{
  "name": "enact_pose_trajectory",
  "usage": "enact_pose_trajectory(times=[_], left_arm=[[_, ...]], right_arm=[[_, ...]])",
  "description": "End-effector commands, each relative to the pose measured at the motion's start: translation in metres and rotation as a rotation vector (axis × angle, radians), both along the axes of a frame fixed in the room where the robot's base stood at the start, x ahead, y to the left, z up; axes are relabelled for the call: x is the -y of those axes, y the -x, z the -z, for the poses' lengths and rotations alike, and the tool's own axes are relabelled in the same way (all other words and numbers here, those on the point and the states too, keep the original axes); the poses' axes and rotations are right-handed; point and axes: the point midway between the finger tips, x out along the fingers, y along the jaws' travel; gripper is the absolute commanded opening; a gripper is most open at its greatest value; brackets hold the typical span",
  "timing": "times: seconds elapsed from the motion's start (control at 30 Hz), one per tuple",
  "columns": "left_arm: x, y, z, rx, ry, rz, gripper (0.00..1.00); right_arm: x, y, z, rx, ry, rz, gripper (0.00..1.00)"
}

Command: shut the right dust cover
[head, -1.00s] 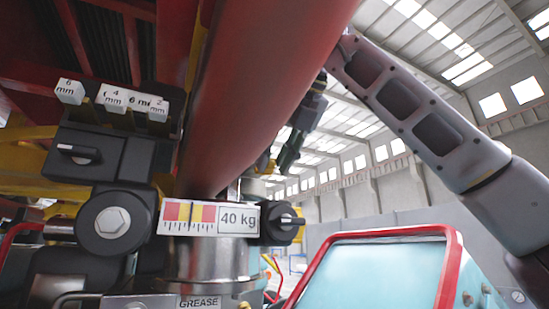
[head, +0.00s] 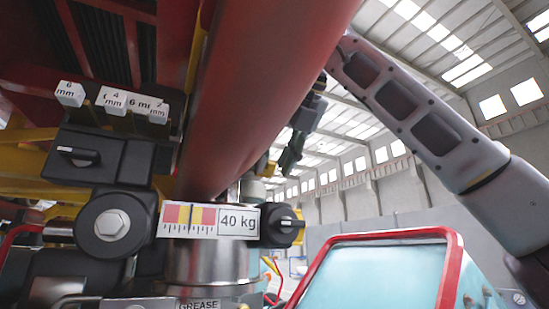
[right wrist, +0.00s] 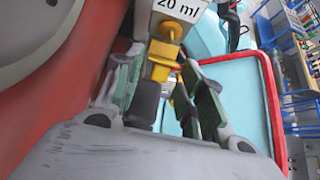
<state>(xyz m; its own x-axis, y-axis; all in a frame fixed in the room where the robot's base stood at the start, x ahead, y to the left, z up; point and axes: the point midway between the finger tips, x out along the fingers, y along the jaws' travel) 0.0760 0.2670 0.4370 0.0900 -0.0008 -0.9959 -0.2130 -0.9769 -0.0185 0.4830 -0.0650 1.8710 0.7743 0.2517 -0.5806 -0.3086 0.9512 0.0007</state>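My right gripper (head: 288,155) shows partly in the head view, behind the right edge of the big red cylinder. In the right wrist view my right gripper (right wrist: 160,62) has its two green-faced fingers apart. Between and beyond them stand a yellow fitting (right wrist: 163,52) and a dark grey block (right wrist: 143,103). I cannot tell whether the fingers touch either one. I cannot tell for sure which part is the right dust cover. My left gripper is not in view.
The red cylinder (head: 255,95) rises above a steel collar with a "40 kg" label (head: 237,222). A black knob (head: 283,225) sits right of it. A white "20 ml" tag (right wrist: 180,8) hangs close beyond the gripper. A red-rimmed light-blue panel (head: 385,275) stands at lower right.

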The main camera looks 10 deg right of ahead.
Motion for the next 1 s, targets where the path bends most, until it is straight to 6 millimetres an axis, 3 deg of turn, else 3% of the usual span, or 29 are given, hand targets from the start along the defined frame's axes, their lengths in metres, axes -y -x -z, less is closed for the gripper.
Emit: enact_pose_trajectory(times=[0.27, 0.8, 1.0], left_arm=[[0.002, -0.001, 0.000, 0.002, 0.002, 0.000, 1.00], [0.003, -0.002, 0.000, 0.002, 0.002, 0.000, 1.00], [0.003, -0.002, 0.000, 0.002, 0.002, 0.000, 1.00]], right_arm=[[0.005, 0.016, -0.012, 0.002, 0.000, -0.001, 0.39], [0.024, 0.074, -0.056, 0.003, -0.001, 0.000, 0.39], [0.028, 0.087, -0.066, 0.002, -0.001, 0.001, 0.39]])
